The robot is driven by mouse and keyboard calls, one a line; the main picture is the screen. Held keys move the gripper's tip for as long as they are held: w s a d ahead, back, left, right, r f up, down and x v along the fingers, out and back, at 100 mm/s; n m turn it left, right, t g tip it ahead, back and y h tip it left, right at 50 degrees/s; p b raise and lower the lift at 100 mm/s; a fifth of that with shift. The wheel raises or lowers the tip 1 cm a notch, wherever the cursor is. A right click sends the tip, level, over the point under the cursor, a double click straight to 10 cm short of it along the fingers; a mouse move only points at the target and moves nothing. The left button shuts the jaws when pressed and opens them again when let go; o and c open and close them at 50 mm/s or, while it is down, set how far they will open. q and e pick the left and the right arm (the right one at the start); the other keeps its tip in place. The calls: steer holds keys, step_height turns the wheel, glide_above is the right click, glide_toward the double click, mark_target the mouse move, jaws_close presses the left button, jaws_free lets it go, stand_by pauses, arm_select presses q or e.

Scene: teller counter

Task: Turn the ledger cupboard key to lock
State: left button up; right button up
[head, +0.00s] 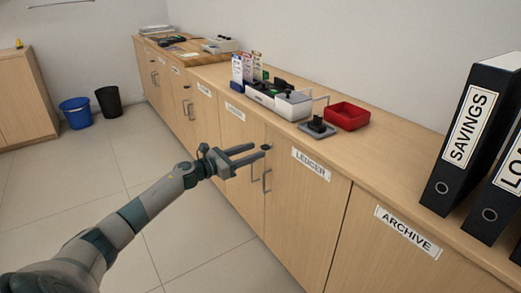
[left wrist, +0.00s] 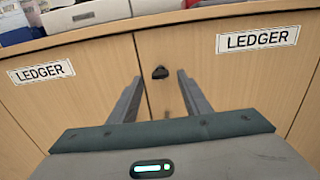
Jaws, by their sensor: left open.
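The ledger cupboard (head: 295,205) has two wooden doors under the counter, each with a LEDGER label in the left wrist view (left wrist: 257,39). A small dark key (head: 266,147) sits near the top of the doors by their shared seam; it also shows in the left wrist view (left wrist: 160,72). My left gripper (head: 258,153) is open in front of the doors. In the left wrist view its two fingers (left wrist: 159,79) point at the doors, with the key between and just beyond their tips. I see no contact with the key. My right gripper is not in view.
Metal door handles (head: 267,181) hang below the key. The counter above holds a red tray (head: 347,116), a dark stamp-like item (head: 317,127), a white device (head: 293,104) and SAVINGS binder (head: 472,135). The floor (head: 190,245) left of the cupboards is clear.

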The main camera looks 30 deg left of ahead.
mark_target(262, 148)
arm_select(q)
steer(key=shift+x, duration=1.95)
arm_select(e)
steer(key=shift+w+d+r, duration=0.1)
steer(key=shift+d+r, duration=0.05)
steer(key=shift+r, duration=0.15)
arm_select(q)
steer(key=c, duration=1.1)
steer(key=shift+o, duration=0.3)
